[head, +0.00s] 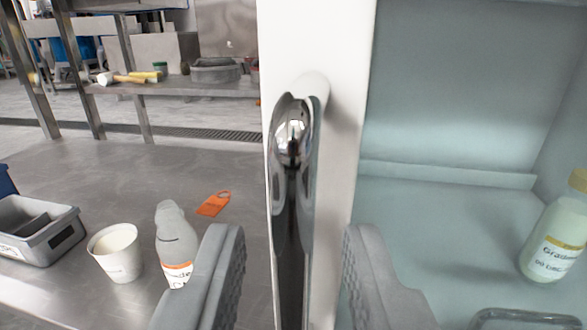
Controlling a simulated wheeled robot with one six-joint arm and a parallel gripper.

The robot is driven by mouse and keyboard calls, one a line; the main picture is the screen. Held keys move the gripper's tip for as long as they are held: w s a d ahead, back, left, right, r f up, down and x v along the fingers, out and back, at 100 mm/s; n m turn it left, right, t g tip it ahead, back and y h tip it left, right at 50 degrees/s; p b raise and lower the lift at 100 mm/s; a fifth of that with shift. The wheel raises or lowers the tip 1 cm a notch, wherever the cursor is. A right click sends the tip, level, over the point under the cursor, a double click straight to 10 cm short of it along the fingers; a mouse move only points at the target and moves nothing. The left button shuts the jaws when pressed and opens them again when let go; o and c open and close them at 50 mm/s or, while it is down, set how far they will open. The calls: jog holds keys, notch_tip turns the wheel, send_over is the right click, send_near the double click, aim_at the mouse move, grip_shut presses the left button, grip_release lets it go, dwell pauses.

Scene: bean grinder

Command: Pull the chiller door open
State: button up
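The chiller door (346,120) shows as an upright white frame in the middle of the head view. A curved chrome handle (293,135) stands out from it and runs down out of the picture. My gripper (296,238) is open at the bottom. In the picture the handle lies between its two grey fingers, with a gap on each side. I cannot tell how far the fingertips reach around it in depth. The pale blue-green chiller interior (450,110) shows at right, with a labelled bottle (555,240) inside. I cannot tell whether glass covers it.
On the metal counter (110,180) at left are a grey bin (62,238), a white cup (118,262), a grey bottle (174,238) and an orange tag (214,203). A shelf with a grey tray (215,70) stands farther back.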

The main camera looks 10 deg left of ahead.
jog(key=shift+w+a, duration=0.25)
jog(key=shift+w, duration=0.95)
jog(key=shift+c, duration=0.2)
grip_shut()
jog(key=shift+s, duration=0.1)
